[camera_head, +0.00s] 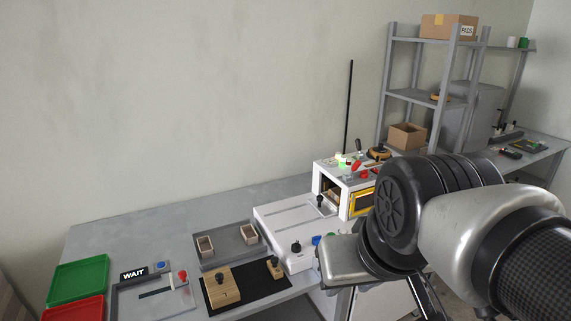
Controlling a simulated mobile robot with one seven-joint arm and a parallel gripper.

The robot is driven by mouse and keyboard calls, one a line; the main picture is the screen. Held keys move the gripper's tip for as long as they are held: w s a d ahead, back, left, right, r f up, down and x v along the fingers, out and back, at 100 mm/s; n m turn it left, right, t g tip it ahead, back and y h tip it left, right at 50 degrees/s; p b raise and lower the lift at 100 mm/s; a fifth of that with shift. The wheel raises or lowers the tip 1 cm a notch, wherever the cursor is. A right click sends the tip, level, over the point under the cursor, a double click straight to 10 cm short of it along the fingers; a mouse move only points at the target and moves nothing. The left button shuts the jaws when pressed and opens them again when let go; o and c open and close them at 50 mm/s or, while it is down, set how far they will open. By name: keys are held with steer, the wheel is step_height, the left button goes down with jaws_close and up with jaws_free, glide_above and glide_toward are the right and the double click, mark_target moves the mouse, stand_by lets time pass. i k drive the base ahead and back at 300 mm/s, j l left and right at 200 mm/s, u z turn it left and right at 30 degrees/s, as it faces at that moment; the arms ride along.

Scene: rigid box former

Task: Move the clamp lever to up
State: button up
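The white box former (290,222) stands on the grey bench, with a raised housing (328,178) at its back right. A lever with a dark knob (358,144) stands up from the housing top, near red parts and a lit green lamp (341,158). Dark knobs also show on the flat bed (320,200) and at its front edge (296,247). I cannot tell which of these is the clamp lever. My arm fills the lower right and covers the machine's right side. No gripper fingers can be made out.
A WAIT panel (133,273) with a red-knobbed lever (183,275) sits at left, beside green (78,279) and red (75,309) trays. A grey tray (230,257) holds small boxes. A black mat (262,293) bears wooden blocks. Shelves (415,97) stand behind right.

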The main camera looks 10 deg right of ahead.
mark_target(358, 163)
steer(key=j+z, duration=0.9)
steer(key=i+l+z, duration=0.1)
steer(key=i+l, duration=0.15)
steer(key=i, duration=0.25)
steer(key=i+l+z, duration=0.1)
steer(key=i, duration=0.35)
steer(key=l, duration=0.1)
